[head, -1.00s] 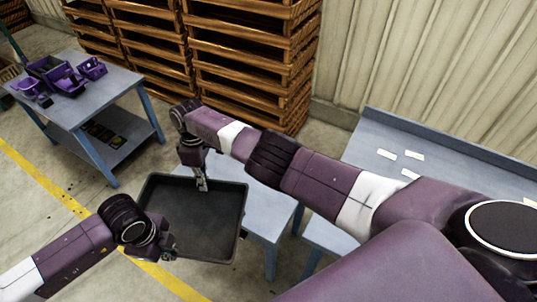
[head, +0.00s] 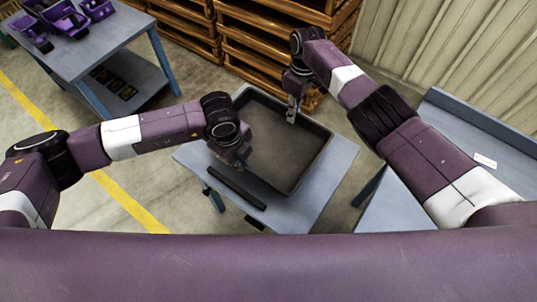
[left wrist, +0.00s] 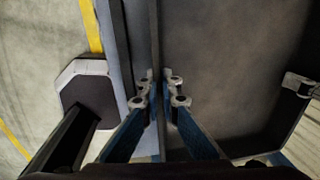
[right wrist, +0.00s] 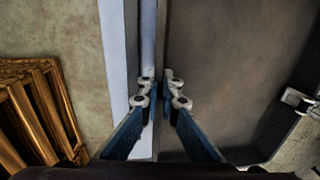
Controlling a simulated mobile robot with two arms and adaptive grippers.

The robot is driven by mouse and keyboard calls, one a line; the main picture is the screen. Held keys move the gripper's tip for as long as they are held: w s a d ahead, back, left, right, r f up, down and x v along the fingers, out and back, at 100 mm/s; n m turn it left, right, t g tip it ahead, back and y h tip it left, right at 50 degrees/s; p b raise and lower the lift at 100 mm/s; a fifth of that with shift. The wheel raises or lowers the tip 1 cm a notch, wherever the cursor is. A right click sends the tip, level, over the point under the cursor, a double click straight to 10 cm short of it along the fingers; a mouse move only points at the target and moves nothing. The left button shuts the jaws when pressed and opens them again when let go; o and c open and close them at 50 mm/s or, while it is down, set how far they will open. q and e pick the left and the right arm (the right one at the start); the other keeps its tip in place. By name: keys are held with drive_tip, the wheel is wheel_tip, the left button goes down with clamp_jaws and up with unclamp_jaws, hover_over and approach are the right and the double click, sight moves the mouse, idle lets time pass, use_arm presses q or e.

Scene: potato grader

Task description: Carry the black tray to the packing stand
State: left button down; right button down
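The black tray (head: 283,160) is over the small blue-grey stand (head: 320,195) in the middle of the head view. Whether it rests on the top or hangs just above it, I cannot tell. My left gripper (head: 240,163) is at the tray's near-left wall, with its fingers (left wrist: 161,88) closed on either side of the rim. My right gripper (head: 292,117) is at the opposite wall, with its fingers (right wrist: 160,90) also closed on the rim. The tray looks empty and about level.
A black bar (head: 237,187) lies along the stand's near-left side. A table with purple bins (head: 65,20) stands at the upper left. Stacked wooden crates (head: 265,50) stand behind. Another blue-grey table (head: 450,125) with a white label is at the right.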

use_arm(q)
drive_tip(key=shift+f, duration=0.25)
use_arm(e)
drive_tip(key=shift+w+f, duration=0.15)
drive_tip(key=shift+f, duration=0.1)
use_arm(q)
drive_tip(key=shift+f, duration=0.2)
use_arm(e)
drive_tip(key=shift+f, duration=0.15)
